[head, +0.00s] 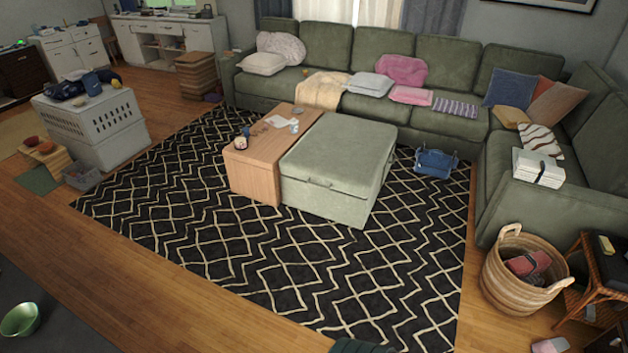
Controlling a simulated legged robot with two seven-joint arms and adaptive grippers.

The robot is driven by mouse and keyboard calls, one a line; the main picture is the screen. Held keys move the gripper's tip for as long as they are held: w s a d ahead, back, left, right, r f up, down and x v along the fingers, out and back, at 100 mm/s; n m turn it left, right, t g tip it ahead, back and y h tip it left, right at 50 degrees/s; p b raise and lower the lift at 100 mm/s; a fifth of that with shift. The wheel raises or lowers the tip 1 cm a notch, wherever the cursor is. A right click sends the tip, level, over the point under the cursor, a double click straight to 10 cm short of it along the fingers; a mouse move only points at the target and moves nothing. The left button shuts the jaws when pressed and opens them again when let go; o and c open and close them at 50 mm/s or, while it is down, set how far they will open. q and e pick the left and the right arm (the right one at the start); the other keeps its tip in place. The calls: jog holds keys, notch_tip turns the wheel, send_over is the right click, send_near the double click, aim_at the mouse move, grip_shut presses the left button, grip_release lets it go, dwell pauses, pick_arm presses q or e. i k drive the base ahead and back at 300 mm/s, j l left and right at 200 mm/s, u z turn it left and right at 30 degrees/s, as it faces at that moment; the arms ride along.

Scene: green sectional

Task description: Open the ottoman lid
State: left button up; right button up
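The green ottoman (335,200) stands on the patterned rug in the middle of the head view, in front of the sectional. Its lid (342,153) lies flat and shut on top. A small handle strip (320,183) shows on the front edge of the lid. Neither of my grippers shows in the view.
A wooden coffee table (255,165) with small items touches the ottoman's left side. A blue bag (436,163) lies on the floor to its right. A wicker basket (515,290) stands at the right. The black rug (300,270) in front of the ottoman is clear.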

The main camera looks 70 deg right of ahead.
aim_at(327, 162)
jog(key=z, duration=2.2)
jog(key=i+l, duration=0.3)
jog(key=i, duration=0.2)
jog(key=i+l, duration=0.65)
jog(key=i, duration=0.3)
